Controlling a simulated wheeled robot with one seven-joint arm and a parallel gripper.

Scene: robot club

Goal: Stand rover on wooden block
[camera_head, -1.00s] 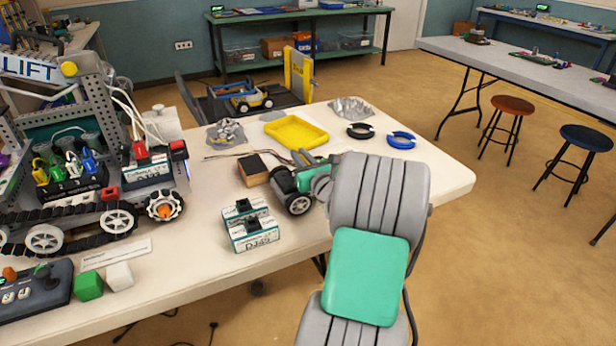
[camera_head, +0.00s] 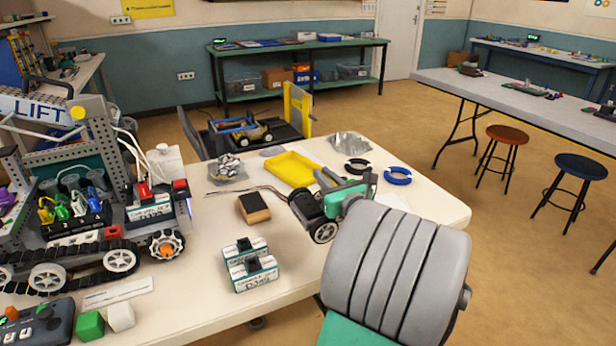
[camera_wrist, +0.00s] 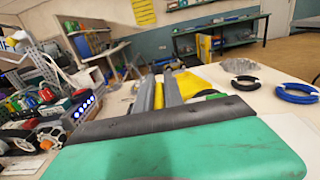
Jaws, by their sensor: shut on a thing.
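The rover (camera_head: 316,222) is a dark body with black tyres and pale spoked hubs. In the head view it is at my gripper (camera_head: 345,186), right of the wooden block, and looks held slightly above the table. My gripper is shut on it, and my arm hides part of it. In the wrist view, the grey fingers of my gripper (camera_wrist: 158,86) point away past the green palm; I cannot make out the rover there. The wooden block (camera_head: 254,208), dark on top with pale wood sides, lies on the white table with nothing on it.
Two teal-and-white boxes (camera_head: 250,268) stand in front of the block. A yellow tray (camera_head: 294,169) lies behind the rover, with black and blue rings (camera_head: 397,176) to its right. A large tracked robot (camera_head: 85,220) fills the table's left. Thin wires lie behind the block.

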